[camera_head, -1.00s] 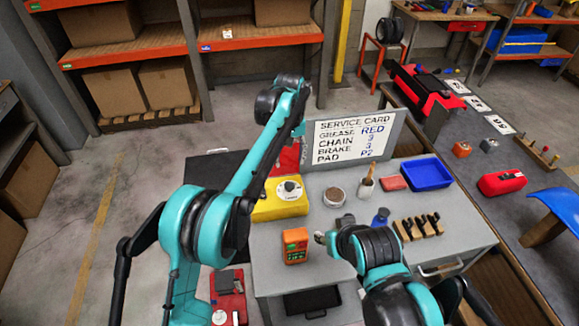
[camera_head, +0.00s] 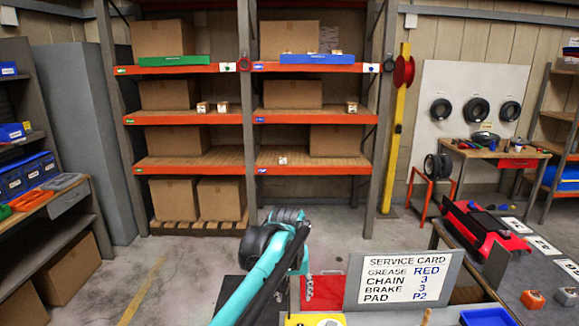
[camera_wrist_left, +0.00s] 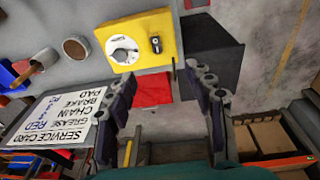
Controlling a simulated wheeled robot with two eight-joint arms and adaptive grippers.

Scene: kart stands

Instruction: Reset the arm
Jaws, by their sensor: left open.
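My left arm reaches up from the bottom of the head view, and its far joint stands left of the service card board (camera_head: 452,272). The left gripper's fingers are hard to make out there. In the left wrist view the left gripper (camera_wrist_left: 163,78) has its two dark fingers spread apart with nothing between them. It hangs over a red thing (camera_wrist_left: 151,89) and beside a yellow box with a dial (camera_wrist_left: 115,38). The service card (camera_wrist_left: 60,125) lies to the left of the fingers. My right arm and gripper are not in view.
A tall shelf rack (camera_head: 247,150) with several cartons stands at the back. A red kart part (camera_head: 487,228) lies on the bench at right. A side shelf with blue bins (camera_head: 28,180) is at left. Grey floor between is clear.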

